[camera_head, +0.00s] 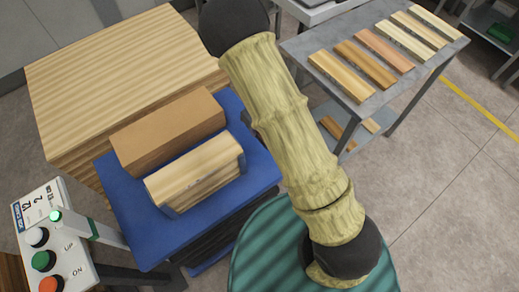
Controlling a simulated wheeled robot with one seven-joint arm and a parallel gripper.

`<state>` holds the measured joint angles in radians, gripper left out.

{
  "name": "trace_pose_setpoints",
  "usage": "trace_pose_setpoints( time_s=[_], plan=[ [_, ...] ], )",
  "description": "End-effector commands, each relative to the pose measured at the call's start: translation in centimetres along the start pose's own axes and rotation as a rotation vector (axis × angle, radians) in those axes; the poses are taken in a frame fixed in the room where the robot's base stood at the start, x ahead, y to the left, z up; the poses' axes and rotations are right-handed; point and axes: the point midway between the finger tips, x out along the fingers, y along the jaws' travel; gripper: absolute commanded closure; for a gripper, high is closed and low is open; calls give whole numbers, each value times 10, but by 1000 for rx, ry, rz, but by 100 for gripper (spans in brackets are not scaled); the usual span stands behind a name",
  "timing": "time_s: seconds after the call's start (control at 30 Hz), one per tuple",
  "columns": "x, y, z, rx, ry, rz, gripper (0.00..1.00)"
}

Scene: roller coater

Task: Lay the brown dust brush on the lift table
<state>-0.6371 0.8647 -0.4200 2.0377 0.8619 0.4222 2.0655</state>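The lift table (136,229) has a blue top and a dark folded base, and stands left of the middle. A long plain brown block (168,130) lies at its back. In front of it lies a pale wood-grained block (195,171) with blue showing at its ends and lower edge. I cannot make out a dust brush for certain; neither block shows clear bristles. My arm, in a yellowish sleeve with black joints, crosses the middle of the view. My gripper is not in view, so its state and anything in it are hidden.
A large stack of wood boards (120,70) stands behind the lift table. A control panel (45,235) with several buttons is at the lower left. A grey table (375,50) with several wood strips is at the upper right. The floor (450,180) at right is clear.

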Motion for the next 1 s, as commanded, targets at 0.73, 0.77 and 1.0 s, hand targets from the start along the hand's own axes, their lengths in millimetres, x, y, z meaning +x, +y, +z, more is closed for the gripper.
trace_pose_setpoints(
  time_s=[0.73, 0.77, 1.0],
  plan=[
    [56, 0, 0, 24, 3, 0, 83],
    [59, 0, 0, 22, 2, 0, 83],
    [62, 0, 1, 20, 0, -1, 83]
  ],
)
